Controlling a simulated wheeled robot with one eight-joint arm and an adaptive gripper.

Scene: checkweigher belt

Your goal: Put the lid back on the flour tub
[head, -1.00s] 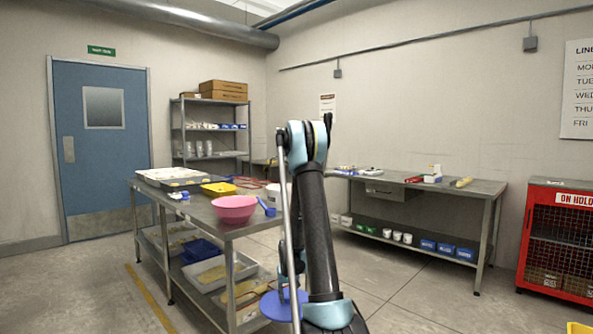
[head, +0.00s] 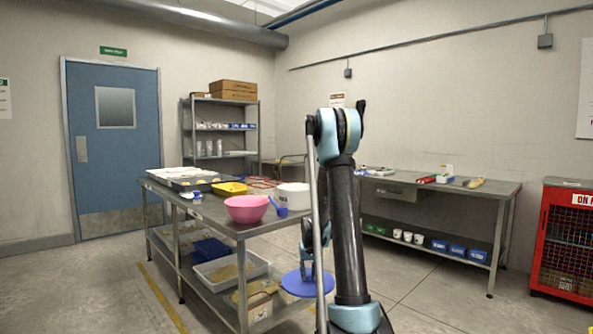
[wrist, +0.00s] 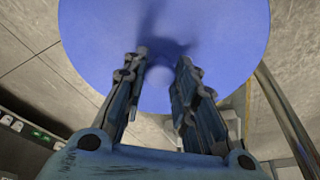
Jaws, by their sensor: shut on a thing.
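The blue round lid (head: 300,286) hangs flat from my gripper (head: 306,268), low beside the right end of the steel table and below its top. In the wrist view the lid (wrist: 225,30) fills the upper part. My gripper (wrist: 163,62) is shut on the lid's small round knob (wrist: 159,76). A white tub (head: 291,196), seemingly the flour tub, stands on the table near its right end, behind the blue scoop. Its inside is not visible from here, and my arm stands close to its right side.
A pink bowl (head: 247,209) and a blue scoop (head: 279,208) sit in front of the tub. The steel table (head: 205,209) has a loaded lower shelf. Open floor (head: 425,290) lies right of my arm, before the back bench (head: 480,190).

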